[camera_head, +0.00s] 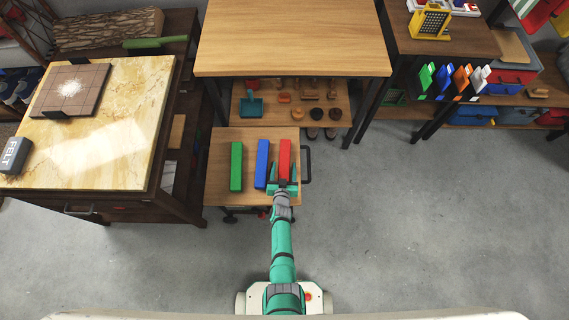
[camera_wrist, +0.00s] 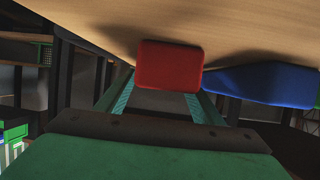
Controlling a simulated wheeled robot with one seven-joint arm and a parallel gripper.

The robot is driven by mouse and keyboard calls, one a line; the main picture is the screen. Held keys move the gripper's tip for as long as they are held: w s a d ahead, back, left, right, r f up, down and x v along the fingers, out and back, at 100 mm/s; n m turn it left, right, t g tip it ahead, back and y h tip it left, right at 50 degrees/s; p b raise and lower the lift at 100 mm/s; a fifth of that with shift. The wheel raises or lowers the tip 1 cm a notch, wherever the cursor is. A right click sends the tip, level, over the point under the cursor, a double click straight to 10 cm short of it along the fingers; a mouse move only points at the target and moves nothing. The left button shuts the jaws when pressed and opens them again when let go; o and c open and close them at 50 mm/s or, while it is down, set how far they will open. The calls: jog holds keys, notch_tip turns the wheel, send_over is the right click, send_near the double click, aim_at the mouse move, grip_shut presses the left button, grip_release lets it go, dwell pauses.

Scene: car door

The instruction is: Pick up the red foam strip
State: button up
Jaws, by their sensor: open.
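The red foam strip (camera_head: 285,156) lies lengthwise on a small wooden cart top (camera_head: 219,181), at the right of a row of strips. Its near end fills the upper middle of the wrist view (camera_wrist: 168,66). My gripper (camera_head: 283,184) is at the near end of the red strip, low over the cart top. In the wrist view my gripper (camera_wrist: 163,98) has its two fingers apart, one on each side of the strip's width. I cannot tell whether the fingers touch the strip, and its far part is hidden in the wrist view.
A blue strip (camera_head: 262,163) lies close to the left of the red one, with a green strip (camera_head: 236,166) farther left. A black cart handle (camera_head: 307,164) stands at the right. A taller wooden table (camera_head: 293,40) is behind. The floor at right is clear.

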aim_at(284, 166)
jog(key=shift+w+f, duration=0.1)
jog(key=shift+w, duration=0.65)
jog(key=shift+x, duration=0.9)
jog(key=shift+f, duration=0.1)
jog(key=shift+c, duration=0.6)
jog(key=c, duration=1)
